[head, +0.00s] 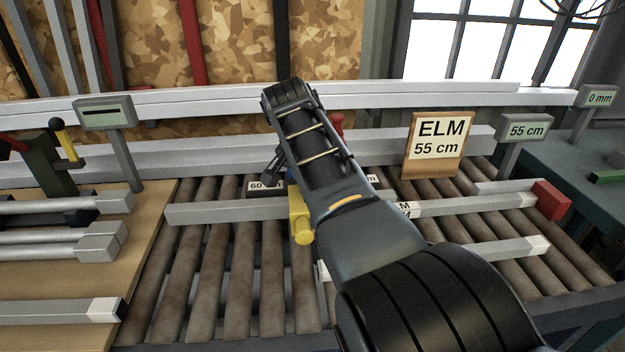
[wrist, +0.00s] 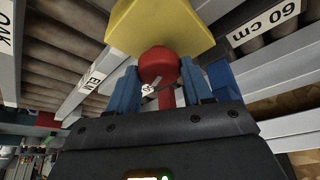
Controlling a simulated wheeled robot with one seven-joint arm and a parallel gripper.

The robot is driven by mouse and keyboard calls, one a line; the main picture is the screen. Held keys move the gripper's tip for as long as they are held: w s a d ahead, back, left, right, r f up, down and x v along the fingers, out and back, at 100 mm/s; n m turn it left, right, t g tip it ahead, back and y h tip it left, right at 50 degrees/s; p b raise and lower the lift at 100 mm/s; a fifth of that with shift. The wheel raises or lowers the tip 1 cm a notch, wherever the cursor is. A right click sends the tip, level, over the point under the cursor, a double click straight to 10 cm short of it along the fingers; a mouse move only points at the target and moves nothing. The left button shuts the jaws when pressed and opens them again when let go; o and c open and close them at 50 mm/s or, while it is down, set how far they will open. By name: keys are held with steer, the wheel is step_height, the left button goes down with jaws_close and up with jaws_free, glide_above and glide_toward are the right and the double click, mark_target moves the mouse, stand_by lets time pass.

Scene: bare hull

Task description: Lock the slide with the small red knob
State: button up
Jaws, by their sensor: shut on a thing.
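In the wrist view, the small red knob (wrist: 158,62) is round, on a red stem. It sits between the two blue fingertips of my gripper (wrist: 158,75), which is shut on it. A yellow block (wrist: 160,22), which may be part of the slide, is just beyond the knob. A blue part (wrist: 222,80) lies to the right of the fingers. In the head view my arm hides the fingertips and most of the slide. A yellow piece (head: 300,224) shows beside my arm, and a red piece (head: 337,122) shows behind it; I cannot tell whether that is the knob.
A roller table (head: 210,285) carries pale bars. A card (head: 439,138) reads "ELM 55 cm". Display posts read "55 cm" (head: 525,131) and "0 mm" (head: 598,97); another display (head: 105,113) stands left. A red block (head: 552,200) caps a bar at right. More bars lie on the wooden bench (head: 40,278).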

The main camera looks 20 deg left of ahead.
steer(key=shift+r, duration=0.1)
steer(key=o, duration=1)
steer(key=shift+o, duration=0.2)
steer(key=shift+n, duration=0.3)
